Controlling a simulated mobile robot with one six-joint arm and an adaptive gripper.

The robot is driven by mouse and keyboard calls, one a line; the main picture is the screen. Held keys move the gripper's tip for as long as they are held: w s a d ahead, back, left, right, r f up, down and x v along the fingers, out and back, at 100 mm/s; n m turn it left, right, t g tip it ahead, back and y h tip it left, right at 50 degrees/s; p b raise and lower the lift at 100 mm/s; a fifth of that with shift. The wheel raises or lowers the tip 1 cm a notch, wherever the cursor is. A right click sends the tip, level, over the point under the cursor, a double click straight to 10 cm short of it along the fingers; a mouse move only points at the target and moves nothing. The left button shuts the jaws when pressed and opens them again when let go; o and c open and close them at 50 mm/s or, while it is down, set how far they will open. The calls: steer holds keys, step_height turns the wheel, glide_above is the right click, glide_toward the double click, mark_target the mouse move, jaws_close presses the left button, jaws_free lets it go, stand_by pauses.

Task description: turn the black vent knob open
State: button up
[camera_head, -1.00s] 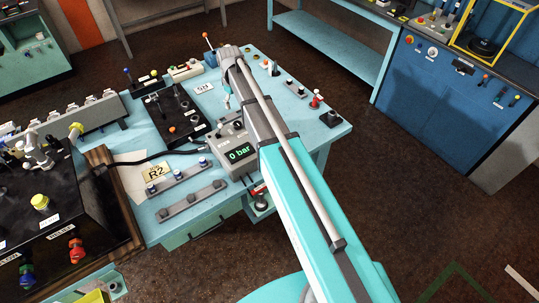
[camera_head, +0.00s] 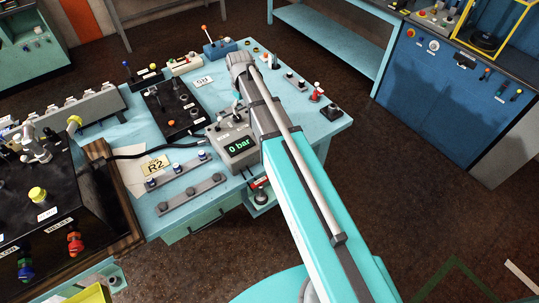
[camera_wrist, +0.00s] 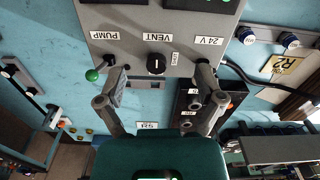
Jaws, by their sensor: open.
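The black vent knob (camera_wrist: 155,65) sits on the grey control box under the printed word VENT in the wrist view, with a white mark on it. The box (camera_wrist: 118,50) also shows in the head view (camera_head: 226,141), with a green "0 bar" display on its front. My gripper (camera_wrist: 161,73) is open, with one finger on each side of the knob in the picture and nothing between them. I cannot tell how far the fingertips are above the box. In the head view my arm hides most of the gripper.
A green-tipped pump lever (camera_wrist: 92,75) stands left of the knob in the wrist view, close to one finger. A black cable (camera_head: 150,154) runs left from the box. A black valve block (camera_head: 173,108) lies beside the box, and grey rails (camera_head: 190,194) lie in front.

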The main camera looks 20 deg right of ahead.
steer(key=s+d+f+m+b, duration=0.2)
steer(key=s+f+b, duration=0.25)
steer(key=s, duration=0.55)
steer(key=s+d+f+m+b, duration=0.25)
steer(key=s+f+b, duration=0.2)
steer(key=s, duration=0.45)
steer(key=shift+s+a+r+p, duration=0.1)
steer(key=shift+a+r+p, duration=0.05)
steer(key=shift+r+p, duration=1.15)
steer(key=shift+s+a+r+p, duration=0.1)
steer(key=shift+a+r+p, duration=0.05)
steer(key=shift+r+p, duration=1.1)
steer(key=shift+f, duration=0.1)
step_height(320, 180, down, 5)
steer(key=b, duration=0.5)
